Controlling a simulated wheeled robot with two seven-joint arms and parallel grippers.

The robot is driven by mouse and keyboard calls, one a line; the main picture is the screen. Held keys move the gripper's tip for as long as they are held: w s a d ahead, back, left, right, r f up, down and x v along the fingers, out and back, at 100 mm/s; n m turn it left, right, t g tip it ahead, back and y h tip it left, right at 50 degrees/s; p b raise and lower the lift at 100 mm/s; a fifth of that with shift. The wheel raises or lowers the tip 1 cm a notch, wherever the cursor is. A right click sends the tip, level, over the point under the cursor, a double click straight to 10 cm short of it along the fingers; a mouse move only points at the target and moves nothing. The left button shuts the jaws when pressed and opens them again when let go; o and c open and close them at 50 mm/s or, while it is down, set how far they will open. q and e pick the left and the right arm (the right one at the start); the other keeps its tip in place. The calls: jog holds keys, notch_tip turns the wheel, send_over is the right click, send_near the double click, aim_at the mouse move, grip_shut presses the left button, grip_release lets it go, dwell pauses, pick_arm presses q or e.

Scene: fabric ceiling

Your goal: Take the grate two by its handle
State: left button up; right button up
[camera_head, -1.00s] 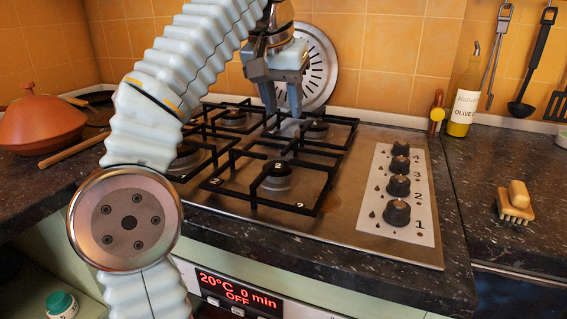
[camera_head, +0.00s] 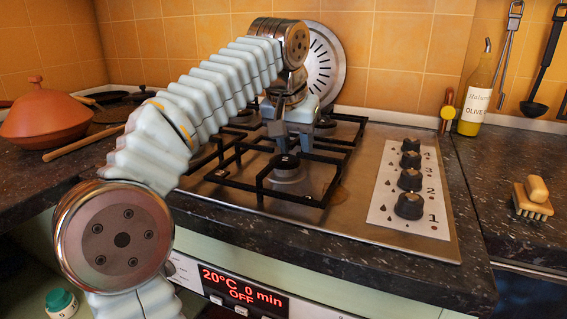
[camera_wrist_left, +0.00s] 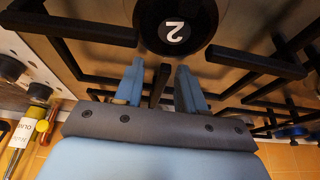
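Grate two (camera_head: 265,191) is a black bar frame around the burner cap marked 2 (camera_head: 286,162), at the front of the hob. The cap (camera_wrist_left: 175,22) also shows in the left wrist view. My left gripper (camera_head: 296,148) is pointed down at the grate's rear side, behind the cap. In the left wrist view its blue fingers (camera_wrist_left: 161,85) are apart, with a narrow black bar (camera_wrist_left: 158,84) between them and gaps on both sides. I cannot tell whether this bar is the handle. My right gripper is not in view.
Other grate bars (camera_wrist_left: 265,65) lie close beside the fingers. The hob (camera_head: 350,232) has several black knobs (camera_head: 409,205) at its right. A round perforated metal disc (camera_head: 322,62) leans on the tiled wall behind. An orange tagine (camera_head: 42,115) stands at the left.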

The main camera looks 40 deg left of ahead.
pick_arm(q)
grip_shut()
jog(key=shift+r, duration=0.1)
